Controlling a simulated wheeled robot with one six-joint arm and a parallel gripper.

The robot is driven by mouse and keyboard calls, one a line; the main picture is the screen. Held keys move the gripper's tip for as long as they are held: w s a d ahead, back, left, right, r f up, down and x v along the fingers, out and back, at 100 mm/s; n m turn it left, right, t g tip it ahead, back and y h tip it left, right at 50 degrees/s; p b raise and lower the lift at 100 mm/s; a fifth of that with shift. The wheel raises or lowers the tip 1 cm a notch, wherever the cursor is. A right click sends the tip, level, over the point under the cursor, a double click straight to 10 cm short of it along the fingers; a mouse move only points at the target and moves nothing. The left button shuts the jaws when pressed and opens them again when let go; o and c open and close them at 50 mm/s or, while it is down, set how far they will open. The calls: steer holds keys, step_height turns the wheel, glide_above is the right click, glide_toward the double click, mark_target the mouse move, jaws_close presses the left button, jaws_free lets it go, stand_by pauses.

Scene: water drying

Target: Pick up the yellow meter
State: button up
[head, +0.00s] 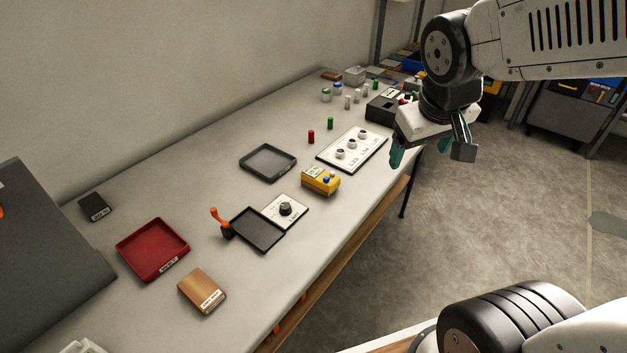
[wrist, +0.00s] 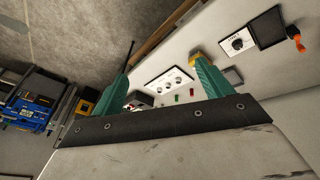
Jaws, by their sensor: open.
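The yellow meter (head: 321,181) is a small yellow box with a pale label and blue and orange buttons on top. It sits on the grey workbench (head: 205,195), near its front edge in the middle. My gripper (head: 423,156) is up and to the right of it in the head view, apart from it and empty. In the wrist view the two green fingers of my gripper (wrist: 160,85) stand wide apart. A bit of the yellow meter (wrist: 195,58) shows there behind the right finger, which hides most of it.
A white panel with several round sockets (head: 352,149) lies just behind the meter. A black tray (head: 283,150) is to its left. A dial plate (head: 285,210) and an orange-handled lever (head: 217,217) are in front. A red tray (head: 125,254) is at lower left.

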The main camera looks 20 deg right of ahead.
steer(key=w+d+f+n+t, duration=0.1)
steer(key=w+d+f, duration=0.15)
steer(key=w, duration=0.45)
steer(key=w+d+f+n+t, duration=0.1)
steer(key=w+f+t, duration=0.1)
steer(key=w+f, duration=0.3)
steer(key=n+t+y, duration=0.3)
steer(key=n+y, duration=0.2)
steer(key=y, duration=0.3)
glide_toward(321, 174)
steer(key=shift+w+d+f, duration=0.2)
steer(key=shift+w+f, duration=0.55)
steer(key=shift+w, duration=0.3)
steer(key=shift+a+f+y, duration=0.4)
steer(key=shift+y, duration=0.1)
steer(key=x, duration=0.7)
steer(key=shift+w+a, duration=0.1)
steer(key=shift+a, duration=0.25)
steer(key=c, duration=1.3)
steer(key=shift+r, duration=0.1)
